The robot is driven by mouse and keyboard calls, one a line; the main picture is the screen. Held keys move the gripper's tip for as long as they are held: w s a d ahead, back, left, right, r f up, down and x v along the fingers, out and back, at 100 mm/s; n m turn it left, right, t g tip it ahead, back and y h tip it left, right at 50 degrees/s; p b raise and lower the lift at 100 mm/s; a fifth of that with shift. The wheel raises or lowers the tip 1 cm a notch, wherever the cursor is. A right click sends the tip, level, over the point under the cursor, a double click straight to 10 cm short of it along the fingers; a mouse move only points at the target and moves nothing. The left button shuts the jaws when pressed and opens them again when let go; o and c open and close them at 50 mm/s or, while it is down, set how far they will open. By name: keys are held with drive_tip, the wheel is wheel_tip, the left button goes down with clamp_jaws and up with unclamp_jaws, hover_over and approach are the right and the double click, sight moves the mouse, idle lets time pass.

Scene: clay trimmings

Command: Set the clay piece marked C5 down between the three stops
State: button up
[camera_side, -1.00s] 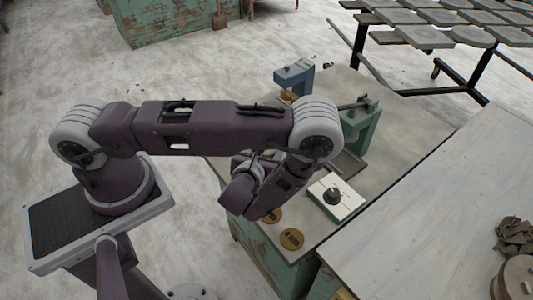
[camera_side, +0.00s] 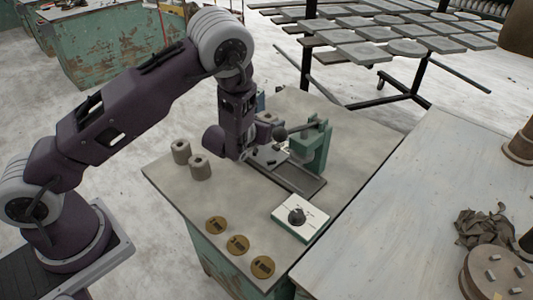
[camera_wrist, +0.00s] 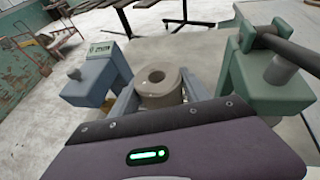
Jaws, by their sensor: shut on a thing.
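A grey-brown clay piece (camera_wrist: 160,88), a short cylinder with a hole in its top, sits between the fingers of my gripper (camera_wrist: 158,98) in the wrist view. My gripper is shut on it. No C5 marking can be read on it. In the side view my gripper (camera_side: 258,152) is by the grey tray, left of the green press; the held piece is hard to make out there. A round board (camera_side: 480,285) at the lower right bears several small pale blocks; whether these are the three stops I cannot tell.
The green press (camera_side: 318,147) with its lever stands right of my gripper, and a blue-grey device (camera_wrist: 92,78) stands left. Two clay cylinders (camera_side: 190,160) stand on the table's left. A white box with dark knob (camera_side: 300,230) and brass discs (camera_side: 238,245) lie in front.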

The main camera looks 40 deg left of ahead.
sight(268, 155)
wheel_tip(268, 155, down, 9)
drive_tip(key=shift+r, duration=0.15)
drive_tip(key=o, duration=1.7)
drive_tip(key=shift+c, duration=0.2)
